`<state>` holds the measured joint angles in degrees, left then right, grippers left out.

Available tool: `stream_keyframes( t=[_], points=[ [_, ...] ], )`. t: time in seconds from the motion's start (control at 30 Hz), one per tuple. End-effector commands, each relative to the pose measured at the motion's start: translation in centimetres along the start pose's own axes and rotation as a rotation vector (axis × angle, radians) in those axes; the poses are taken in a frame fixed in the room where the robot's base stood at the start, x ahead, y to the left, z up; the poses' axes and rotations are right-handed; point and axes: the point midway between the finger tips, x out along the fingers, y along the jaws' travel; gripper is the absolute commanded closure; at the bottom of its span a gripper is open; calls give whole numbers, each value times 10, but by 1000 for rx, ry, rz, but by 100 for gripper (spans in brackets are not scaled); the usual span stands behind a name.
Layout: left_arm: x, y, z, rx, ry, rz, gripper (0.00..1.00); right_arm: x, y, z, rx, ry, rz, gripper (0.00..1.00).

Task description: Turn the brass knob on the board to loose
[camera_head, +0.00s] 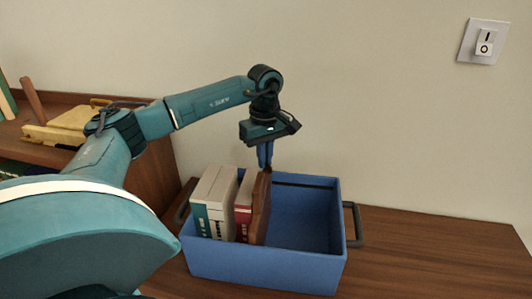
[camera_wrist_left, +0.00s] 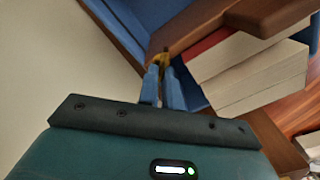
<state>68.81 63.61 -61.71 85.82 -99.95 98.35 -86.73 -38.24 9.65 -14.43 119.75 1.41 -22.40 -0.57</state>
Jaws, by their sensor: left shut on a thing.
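A brown wooden board (camera_head: 260,212) stands on edge in the blue crate, against the books. It also shows in the wrist view (camera_wrist_left: 195,28). The brass knob (camera_wrist_left: 160,59) is a small yellowish piece at the board's edge, mostly hidden by my fingertips. My left gripper (camera_head: 265,158) points down at the top of the board from above. In the wrist view its blue fingers (camera_wrist_left: 161,75) are close together, shut on the knob. The knob's turn position and any marking cannot be read. My right gripper is not in view.
The blue crate (camera_head: 264,268) stands on a wooden surface (camera_head: 430,265), with a white book (camera_head: 213,190) and a red book (camera_head: 243,210) left of the board. The crate's right part is empty. A switch (camera_head: 484,42) is on the wall. A shelf (camera_head: 55,156) stands at left.

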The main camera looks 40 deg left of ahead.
Motion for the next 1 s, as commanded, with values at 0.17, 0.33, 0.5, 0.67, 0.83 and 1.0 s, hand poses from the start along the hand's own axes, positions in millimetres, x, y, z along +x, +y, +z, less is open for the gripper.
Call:
stream_keyframes(
  t=[0.17,0.33,0.5,0.67,0.83,1.0],
  points=[
    [-2,-2,0,-169,1,1,100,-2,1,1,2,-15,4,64],
    [-2,-4,0,-331,1,1,100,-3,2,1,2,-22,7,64],
    [-2,-5,1,-488,1,2,100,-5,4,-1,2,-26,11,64],
    [-2,-7,1,-622,2,2,100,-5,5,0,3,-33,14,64],
    [-1,-8,2,-735,2,3,100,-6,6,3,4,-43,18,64],
    [-1,-8,3,-815,2,2,100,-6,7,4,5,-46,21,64]
  ],
)
